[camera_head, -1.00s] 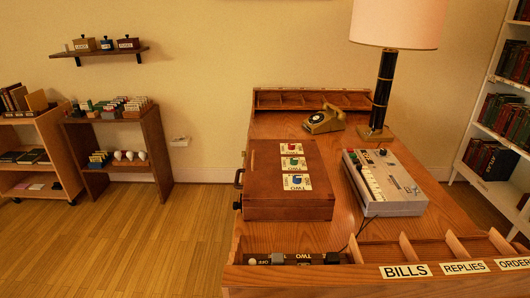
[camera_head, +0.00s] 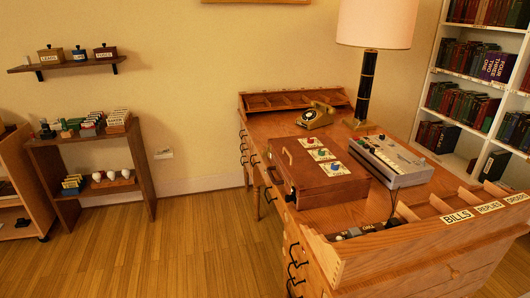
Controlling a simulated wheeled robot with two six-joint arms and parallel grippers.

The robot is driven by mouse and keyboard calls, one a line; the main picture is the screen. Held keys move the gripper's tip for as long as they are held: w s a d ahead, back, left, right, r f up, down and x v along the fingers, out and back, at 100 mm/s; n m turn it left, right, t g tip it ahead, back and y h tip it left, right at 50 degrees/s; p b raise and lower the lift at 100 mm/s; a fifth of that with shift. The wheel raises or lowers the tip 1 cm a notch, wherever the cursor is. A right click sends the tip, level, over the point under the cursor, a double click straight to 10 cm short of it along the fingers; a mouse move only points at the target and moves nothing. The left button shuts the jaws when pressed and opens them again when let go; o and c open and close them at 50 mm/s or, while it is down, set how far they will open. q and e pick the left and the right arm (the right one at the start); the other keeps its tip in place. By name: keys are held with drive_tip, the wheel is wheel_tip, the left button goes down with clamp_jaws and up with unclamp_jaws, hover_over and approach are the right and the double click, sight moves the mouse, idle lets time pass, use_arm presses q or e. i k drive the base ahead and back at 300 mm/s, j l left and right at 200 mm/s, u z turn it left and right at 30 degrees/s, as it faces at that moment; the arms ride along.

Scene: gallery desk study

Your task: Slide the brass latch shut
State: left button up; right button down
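I cannot make out a brass latch for certain in the head view. A brown wooden box (camera_head: 327,188) sits on the desk, with three labelled panels bearing coloured knobs on its top: red, green and blue. A small pale bar (camera_head: 287,156) shows at the box's left edge, too small to identify. Neither of my grippers is in view.
The wooden desk (camera_head: 283,126) has drawers with dark handles on its left side. A grey keyed device (camera_head: 392,160), a telephone (camera_head: 317,115) and a lamp (camera_head: 367,85) stand on it. Shelves stand at left and right. The floor (camera_head: 190,245) left of the desk is clear.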

sight(267, 153)
drive_tip(key=i+j, duration=0.25)
drive_tip(key=i, duration=0.2)
drive_tip(key=i+j+u, duration=0.15)
drive_tip(key=i+j, duration=0.35)
drive_tip(key=i, duration=0.35)
drive_tip(key=i+j+u, duration=0.15)
drive_tip(key=i, duration=0.3)
drive_tip(key=i+j, duration=0.25)
drive_tip(key=i, duration=0.25)
drive_tip(key=u, duration=0.05)
